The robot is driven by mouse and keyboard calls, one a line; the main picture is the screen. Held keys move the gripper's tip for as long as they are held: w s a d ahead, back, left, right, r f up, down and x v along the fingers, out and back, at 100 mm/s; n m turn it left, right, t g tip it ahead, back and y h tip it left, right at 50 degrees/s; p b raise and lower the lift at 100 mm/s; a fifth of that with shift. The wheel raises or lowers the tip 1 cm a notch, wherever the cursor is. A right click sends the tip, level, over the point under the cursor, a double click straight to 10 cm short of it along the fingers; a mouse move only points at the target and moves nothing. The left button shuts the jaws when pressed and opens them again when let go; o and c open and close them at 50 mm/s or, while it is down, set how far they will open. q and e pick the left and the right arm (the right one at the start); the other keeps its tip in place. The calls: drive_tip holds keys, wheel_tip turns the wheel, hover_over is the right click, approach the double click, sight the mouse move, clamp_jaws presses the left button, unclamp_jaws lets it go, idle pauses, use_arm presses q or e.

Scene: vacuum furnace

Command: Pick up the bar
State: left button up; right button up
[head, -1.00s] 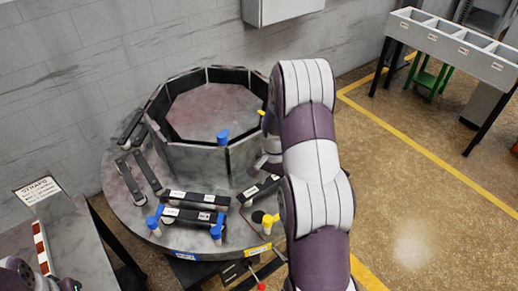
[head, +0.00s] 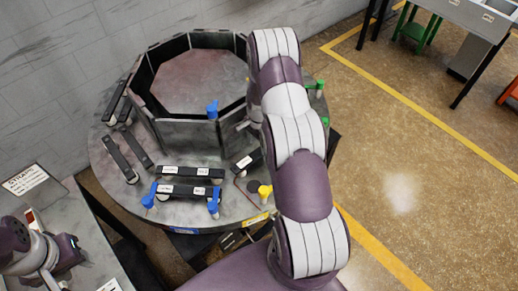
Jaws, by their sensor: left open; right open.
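Several black bars lie on the round grey furnace plate (head: 105,165). Two with white labels are at the front: a rear bar (head: 174,171) and a front bar (head: 188,191) between blue-topped posts. Two more, an outer bar (head: 121,160) and an inner bar (head: 136,151), lie at the left. A short length of bar (head: 247,159) shows at the right, partly hidden by my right arm. My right gripper (head: 243,126) is mostly hidden behind that arm, near the octagonal wall. My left gripper (head: 48,276) is low at the left, above the side table, its fingers barely visible. I see no bar held.
The octagonal chamber (head: 183,133) stands open on the plate. Blue clamps (head: 149,195), a yellow knob (head: 265,191) and green fittings (head: 320,88) surround it. The side table (head: 95,255) with a sign (head: 25,180) is at the left.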

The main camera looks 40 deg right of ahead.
sight(259, 153)
drive_tip(key=shift+s+a+f, duration=0.1)
drive_tip(key=shift+s+f, duration=0.05)
drive_tip(key=shift+f, duration=0.4)
drive_tip(key=shift+s+f, duration=0.1)
drive_tip(key=shift+f, duration=0.45)
drive_tip(key=shift+w+f, duration=0.15)
drive_tip(key=shift+f, duration=0.15)
clamp_jaws()
drive_tip(key=shift+r, duration=0.1)
